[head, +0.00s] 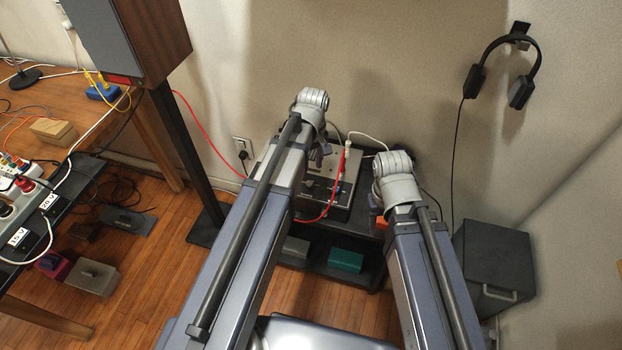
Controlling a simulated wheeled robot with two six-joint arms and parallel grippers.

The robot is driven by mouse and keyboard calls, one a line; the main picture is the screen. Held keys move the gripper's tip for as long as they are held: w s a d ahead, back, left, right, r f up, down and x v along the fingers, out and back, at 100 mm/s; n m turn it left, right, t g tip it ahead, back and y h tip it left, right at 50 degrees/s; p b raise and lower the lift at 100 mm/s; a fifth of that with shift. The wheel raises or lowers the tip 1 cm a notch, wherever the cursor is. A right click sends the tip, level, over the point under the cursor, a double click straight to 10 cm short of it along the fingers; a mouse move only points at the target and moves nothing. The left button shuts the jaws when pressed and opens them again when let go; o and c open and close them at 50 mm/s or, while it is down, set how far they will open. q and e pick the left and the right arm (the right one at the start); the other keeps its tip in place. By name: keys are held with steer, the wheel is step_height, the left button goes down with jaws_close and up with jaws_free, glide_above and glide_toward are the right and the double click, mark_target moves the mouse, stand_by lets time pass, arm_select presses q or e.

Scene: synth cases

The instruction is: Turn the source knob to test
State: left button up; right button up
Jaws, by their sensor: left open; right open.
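A grey device with a dark control panel (328,193) stands on a low dark shelf unit by the wall, partly hidden by my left arm. A small blue spot and a small pale knob-like part show on the panel. I cannot tell which part is the source knob, nor read its setting. My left gripper (319,154) shows only in part beyond my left forearm, close to the device's upper left side. It is open, and I see nothing held in it. My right arm reaches to the right of the device; its gripper is hidden behind the arm.
A red cable (327,207) and a white cable (368,139) run at the device. A green box (346,260) sits on the lower shelf. A grey cabinet (492,262) stands right, below hanging headphones (507,66). A cluttered wooden bench (92,104) and a speaker (133,38) are left.

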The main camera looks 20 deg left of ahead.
mark_target(310, 182)
arm_select(q)
step_height(310, 182, down, 7)
steer(key=b, duration=0.6)
steer(key=shift+s+a+f+b, duration=0.1)
steer(key=shift+f+b, duration=0.05)
steer(key=shift+b, duration=0.25)
steer(key=shift+c, duration=0.4)
jaws_close()
